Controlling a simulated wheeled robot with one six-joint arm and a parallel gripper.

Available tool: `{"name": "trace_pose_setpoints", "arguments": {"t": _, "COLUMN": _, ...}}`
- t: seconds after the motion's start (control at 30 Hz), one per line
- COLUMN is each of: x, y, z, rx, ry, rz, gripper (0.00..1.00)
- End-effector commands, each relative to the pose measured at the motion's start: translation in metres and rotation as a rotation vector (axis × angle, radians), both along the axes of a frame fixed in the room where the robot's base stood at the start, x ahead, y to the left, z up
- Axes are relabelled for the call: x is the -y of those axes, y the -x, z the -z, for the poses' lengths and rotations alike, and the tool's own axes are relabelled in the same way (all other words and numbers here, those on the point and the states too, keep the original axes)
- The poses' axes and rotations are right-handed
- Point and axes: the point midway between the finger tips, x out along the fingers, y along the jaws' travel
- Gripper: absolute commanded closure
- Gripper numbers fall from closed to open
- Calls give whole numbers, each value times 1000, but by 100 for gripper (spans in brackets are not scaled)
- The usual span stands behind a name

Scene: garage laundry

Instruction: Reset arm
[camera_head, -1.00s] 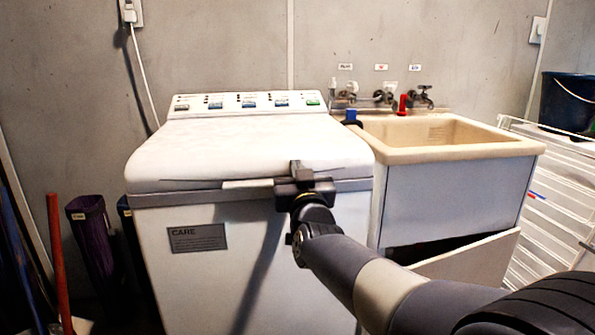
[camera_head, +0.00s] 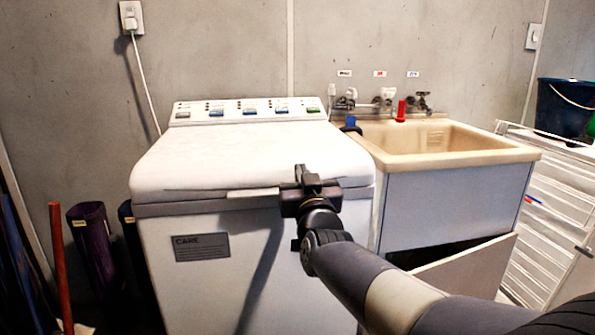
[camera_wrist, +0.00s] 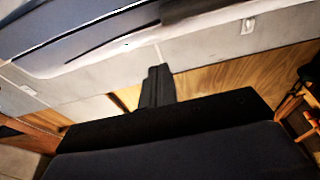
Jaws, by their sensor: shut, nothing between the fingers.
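My gripper (camera_head: 305,176) is in front of the upper right part of the white washing machine (camera_head: 190,270), close to the front edge of its lid (camera_head: 240,155). Its fingers are together with nothing between them. In the wrist view the shut fingers (camera_wrist: 157,84) point away from the camera, and a pale surface with a dark band fills the top of the picture. I cannot tell whether the gripper touches the machine. My arm reaches in from the lower right. The lid is down.
A beige sink (camera_head: 430,157) on a white cabinet stands right of the machine, with taps behind it. A white drawer unit (camera_head: 560,180) with a dark bucket (camera_head: 566,108) is at far right. Purple (camera_head: 92,235) and red (camera_head: 60,265) upright items stand at left.

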Motion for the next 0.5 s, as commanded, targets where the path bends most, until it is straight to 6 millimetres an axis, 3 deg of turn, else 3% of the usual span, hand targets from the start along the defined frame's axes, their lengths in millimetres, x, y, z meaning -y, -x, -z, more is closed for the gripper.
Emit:
{"name": "trace_pose_setpoints", "arguments": {"t": 0.2, "x": 6, "y": 31, "z": 22, "rx": 4, "ry": 0, "rz": -1, "gripper": 100}}
{"name": "trace_pose_setpoints", "arguments": {"t": 0.5, "x": 10, "y": 56, "z": 41, "rx": 7, "ry": -1, "rz": -2, "gripper": 100}}
